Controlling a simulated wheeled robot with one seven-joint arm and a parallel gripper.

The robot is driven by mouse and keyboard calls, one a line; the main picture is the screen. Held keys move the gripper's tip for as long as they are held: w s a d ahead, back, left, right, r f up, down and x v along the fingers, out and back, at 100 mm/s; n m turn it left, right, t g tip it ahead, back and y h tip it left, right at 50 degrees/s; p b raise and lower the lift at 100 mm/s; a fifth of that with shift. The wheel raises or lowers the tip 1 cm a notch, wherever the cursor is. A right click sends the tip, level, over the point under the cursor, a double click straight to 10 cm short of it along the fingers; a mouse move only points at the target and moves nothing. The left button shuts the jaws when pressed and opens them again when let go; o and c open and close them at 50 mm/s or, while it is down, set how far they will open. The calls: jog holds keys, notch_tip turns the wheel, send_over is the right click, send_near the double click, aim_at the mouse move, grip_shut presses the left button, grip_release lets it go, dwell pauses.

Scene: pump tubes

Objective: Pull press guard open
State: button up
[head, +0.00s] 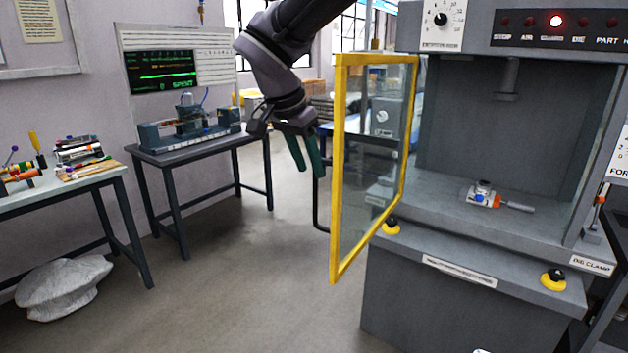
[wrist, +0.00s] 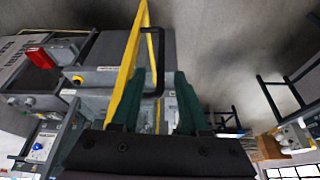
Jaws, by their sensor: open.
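The press guard (head: 340,170) is a clear panel in a yellow frame. It stands swung out from the left side of the grey press (head: 480,130), leaving the press opening uncovered. Its black bar handle (head: 316,210) is on the guard's outer left side. My gripper (head: 310,173) is open, pointing down beside the handle, its green fingers partly covering it in the head view.
A red lamp (head: 556,21) is lit on the press panel. A small part with an orange piece (head: 484,196) lies inside the press. A dark table (head: 185,150) with a device and a bench (head: 60,190) stand at left. The floor (head: 240,270) between is clear.

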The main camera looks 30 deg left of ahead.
jog(key=v, duration=0.4)
jog(key=shift+r, duration=0.15)
dwell(0.4)
